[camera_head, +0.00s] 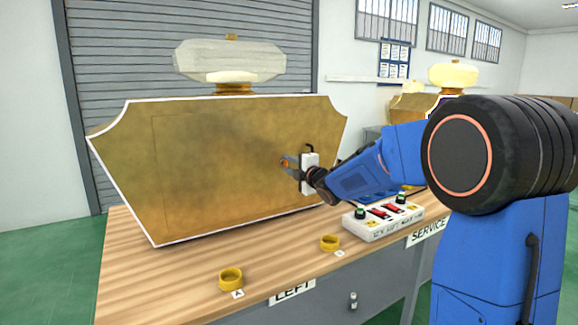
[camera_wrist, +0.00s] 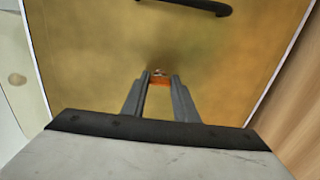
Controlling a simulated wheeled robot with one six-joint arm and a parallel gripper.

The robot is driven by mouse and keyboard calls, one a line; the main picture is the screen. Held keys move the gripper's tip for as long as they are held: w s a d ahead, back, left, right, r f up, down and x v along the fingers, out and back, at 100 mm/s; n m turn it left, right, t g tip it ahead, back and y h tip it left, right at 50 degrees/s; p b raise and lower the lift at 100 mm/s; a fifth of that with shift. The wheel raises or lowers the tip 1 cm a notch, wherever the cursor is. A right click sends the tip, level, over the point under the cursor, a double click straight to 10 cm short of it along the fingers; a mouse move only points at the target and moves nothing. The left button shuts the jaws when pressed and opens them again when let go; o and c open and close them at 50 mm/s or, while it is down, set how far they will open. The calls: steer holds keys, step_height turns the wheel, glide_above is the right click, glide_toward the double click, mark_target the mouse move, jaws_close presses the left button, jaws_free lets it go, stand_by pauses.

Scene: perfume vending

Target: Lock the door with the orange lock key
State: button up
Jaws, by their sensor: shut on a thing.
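The door is the gold front panel (camera_head: 215,170) of a large perfume-bottle-shaped cabinet, and it looks closed. My gripper (camera_head: 290,163) is at the right part of the panel, its fingers pointing at it. In the wrist view my gripper (camera_wrist: 159,82) is shut on the small orange lock key (camera_wrist: 160,81). The key also shows at the fingertips in the head view (camera_head: 284,162). A small metal spot, perhaps the lock, is just beyond the key; I cannot tell whether the key is inside it. A black handle (camera_wrist: 190,5) is on the panel above the fingers.
A wooden table (camera_head: 135,275) bears the cabinet. Yellow rings (camera_head: 231,279) lie along its front, and a white control box (camera_head: 383,218) with switches stands below my arm. Another bottle-shaped cabinet (camera_head: 452,77) is behind at the right. The table's front left is clear.

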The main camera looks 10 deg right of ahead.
steer(key=o, duration=1.1)
steer(key=shift+a, duration=0.1)
steer(key=shift+c, duration=0.2)
steer(key=v, duration=1.7)
steer(key=shift+s, duration=0.2)
